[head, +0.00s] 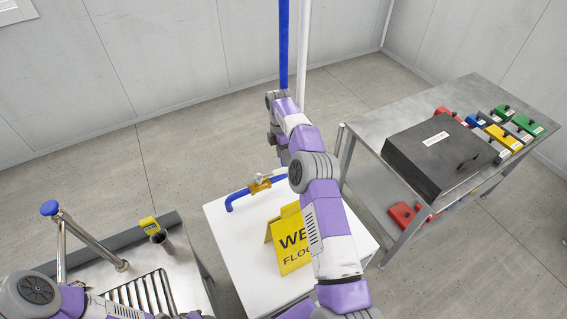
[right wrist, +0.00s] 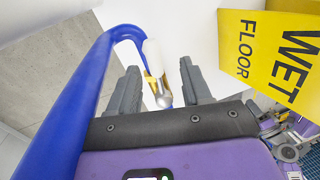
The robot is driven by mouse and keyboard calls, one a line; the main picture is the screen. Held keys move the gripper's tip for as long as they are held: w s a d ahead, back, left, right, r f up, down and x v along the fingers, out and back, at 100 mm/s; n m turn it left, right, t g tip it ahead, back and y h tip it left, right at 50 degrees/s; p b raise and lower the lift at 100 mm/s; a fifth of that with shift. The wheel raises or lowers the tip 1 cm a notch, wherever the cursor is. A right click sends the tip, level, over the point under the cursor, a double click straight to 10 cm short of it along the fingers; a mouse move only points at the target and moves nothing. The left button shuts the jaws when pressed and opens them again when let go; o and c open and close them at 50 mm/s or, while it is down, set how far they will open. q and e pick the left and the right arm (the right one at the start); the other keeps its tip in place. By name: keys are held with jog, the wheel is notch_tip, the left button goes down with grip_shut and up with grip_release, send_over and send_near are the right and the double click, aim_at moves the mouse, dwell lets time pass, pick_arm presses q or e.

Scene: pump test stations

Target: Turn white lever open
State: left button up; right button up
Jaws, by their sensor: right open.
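A blue pipe (head: 236,198) rises from a white table and bends over to a brass valve (head: 260,185); a pale part extends right from the valve. In the right wrist view, a white bar-like part (right wrist: 152,58) and a brass piece (right wrist: 150,86) with a rounded metal end (right wrist: 163,100) lie between the fingers of my right gripper (right wrist: 158,86). I cannot tell if this white part is the lever or pipe. The gripper is open, with gaps on both sides. In the head view my forearm partly hides the valve's right side. My left gripper is out of view.
A yellow wet-floor sign (head: 287,238) stands on the white table (head: 225,245), close to my right arm. Tall blue (head: 284,45) and white (head: 304,50) pipes rise behind. A metal bench (head: 375,120) with a black case (head: 438,150) stands right; a drain-grate station is left.

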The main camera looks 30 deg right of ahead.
notch_tip(320, 180, up, 4)
jog(key=shift+r+p, duration=0.15)
jog(key=shift+p, duration=0.2)
